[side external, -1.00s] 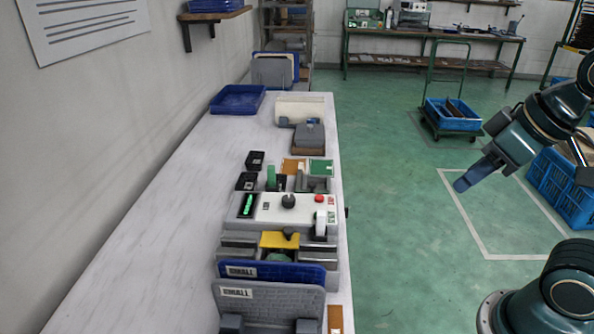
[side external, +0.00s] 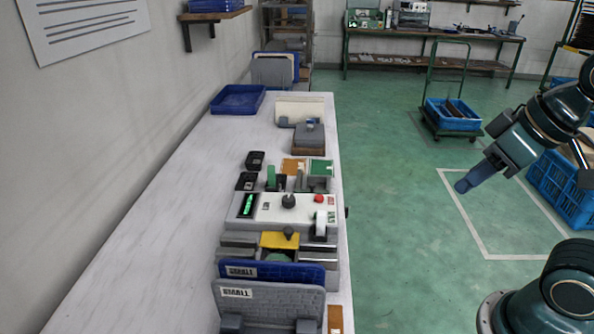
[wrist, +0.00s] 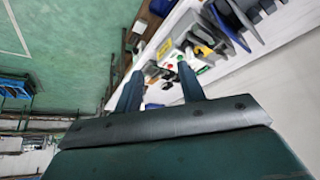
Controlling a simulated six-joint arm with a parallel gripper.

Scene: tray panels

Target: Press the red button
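The red button (side external: 319,198) is a small round red cap at the right end of a white-topped control panel (side external: 268,206) on the bench. A small red spot (wrist: 170,66) between my fingers in the wrist view looks like this button. My gripper (side external: 463,186) hangs in the air to the right of the bench, over the green floor, well apart from the button. In the wrist view my gripper (wrist: 160,68) has its two fingers spread, with nothing held between them.
The panel also carries a black knob (side external: 288,201), a green-lit slot (side external: 248,206) and a white-handled switch (side external: 320,224). The bench's left side (side external: 170,210) is clear. A blue crate (side external: 560,187) stands behind my arm.

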